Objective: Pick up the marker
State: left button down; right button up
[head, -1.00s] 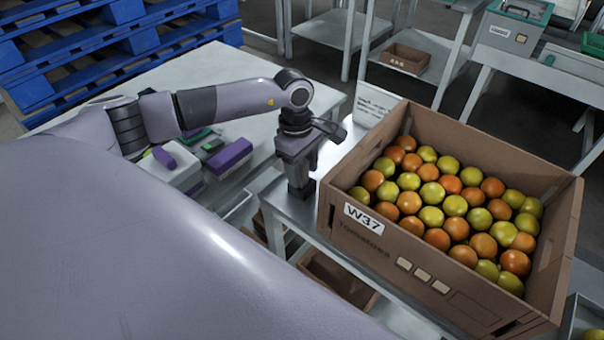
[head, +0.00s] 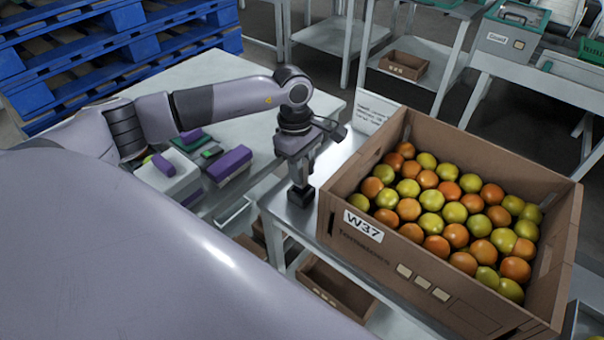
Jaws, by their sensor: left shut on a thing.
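My left gripper (head: 301,192) points down over the metal table, just left of the tomato box. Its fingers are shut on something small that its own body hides. I cannot make out the marker in this view; what is between the fingers is too dark and small to tell. My right gripper is not in view.
A cardboard box marked W37 (head: 372,245) full of red and yellow tomatoes stands close right of the gripper. A white card (head: 375,110) stands behind. The white table (head: 225,85) at left holds purple and green items. Blue pallets (head: 105,50) are behind.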

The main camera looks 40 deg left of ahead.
pick_arm(q)
notch_tip(320, 180, up, 23)
jog(key=p, duration=0.4)
dwell(0.5)
jog(key=shift+f, duration=0.15)
dwell(0.4)
